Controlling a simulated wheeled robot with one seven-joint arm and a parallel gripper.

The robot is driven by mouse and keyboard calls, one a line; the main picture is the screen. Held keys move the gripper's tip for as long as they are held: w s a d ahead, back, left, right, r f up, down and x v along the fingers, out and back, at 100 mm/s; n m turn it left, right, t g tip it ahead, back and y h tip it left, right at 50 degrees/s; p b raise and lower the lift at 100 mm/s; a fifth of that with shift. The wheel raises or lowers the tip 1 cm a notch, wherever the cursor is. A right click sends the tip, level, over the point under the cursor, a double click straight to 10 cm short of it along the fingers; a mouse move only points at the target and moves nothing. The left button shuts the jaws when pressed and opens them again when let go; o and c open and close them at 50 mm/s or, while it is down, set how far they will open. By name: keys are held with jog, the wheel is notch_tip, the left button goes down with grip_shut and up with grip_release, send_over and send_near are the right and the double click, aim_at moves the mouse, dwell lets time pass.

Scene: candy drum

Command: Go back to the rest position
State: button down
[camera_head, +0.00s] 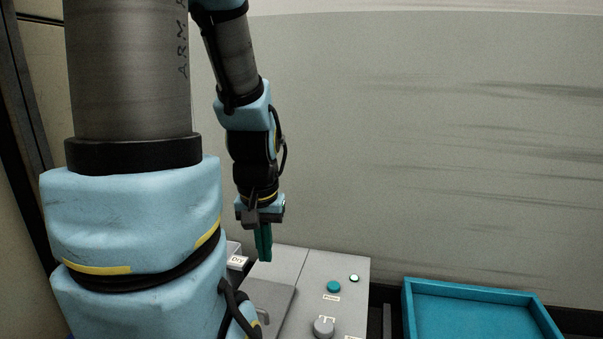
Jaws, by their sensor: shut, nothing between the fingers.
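My gripper (264,259) hangs down from my arm at the middle left of the head view. Its teal fingers are together with nothing between them. The fingertips overlap the far left part of a grey machine top (290,262) in the picture. I cannot tell how high above it they are. My large arm links cover the left side of the view and hide part of the machine.
A small labelled block (237,260) is beside my arm. A blue tray (408,310) is at the lower right. A grey wall (440,150) stands behind.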

notch_tip(320, 180, up, 38)
jog(key=p, duration=3.6)
jog(key=shift+w+d+f, duration=0.15)
jog(key=shift+w+d, duration=0.05)
jog(key=shift+w, duration=0.1)
jog(key=shift+f, duration=0.1)
